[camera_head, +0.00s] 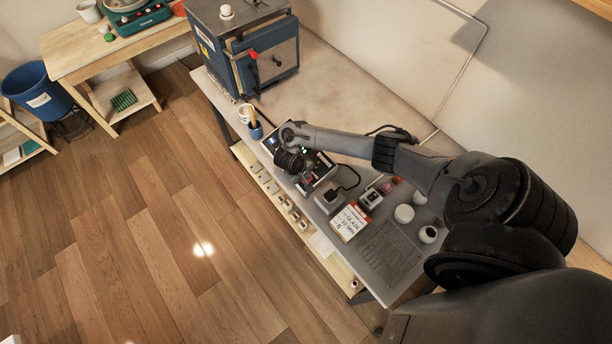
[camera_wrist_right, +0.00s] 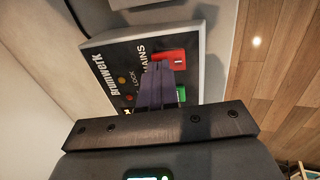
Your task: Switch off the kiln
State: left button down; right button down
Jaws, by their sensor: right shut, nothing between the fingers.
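The kiln (camera_head: 225,45), a blue box with a metal door and a red-knobbed handle, stands at the far end of the grey bench. A black control panel (camera_wrist_right: 122,70) marked "MAINS" and "LOCK" fills the middle of the right wrist view. It has a red rocker or button (camera_wrist_right: 172,55) and a green one (camera_wrist_right: 181,94) beside it, partly hidden by my fingers. The panel also shows in the head view (camera_head: 322,167). My right gripper (camera_wrist_right: 158,70) is shut and empty, its fingertips over the panel near the red part; contact cannot be told. My left gripper is out of view.
A blue cup with a wooden-handled tool (camera_head: 255,131) stands near the kiln. A glaze card (camera_head: 349,221), a small grey box (camera_head: 329,200), and white pots (camera_head: 404,213) lie nearer on the bench (camera_head: 325,85). Cables run beside the panel.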

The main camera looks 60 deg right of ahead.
jog(key=shift+d+f, duration=0.15)
jog(key=shift+f, duration=0.2)
jog(key=shift+b, duration=0.3)
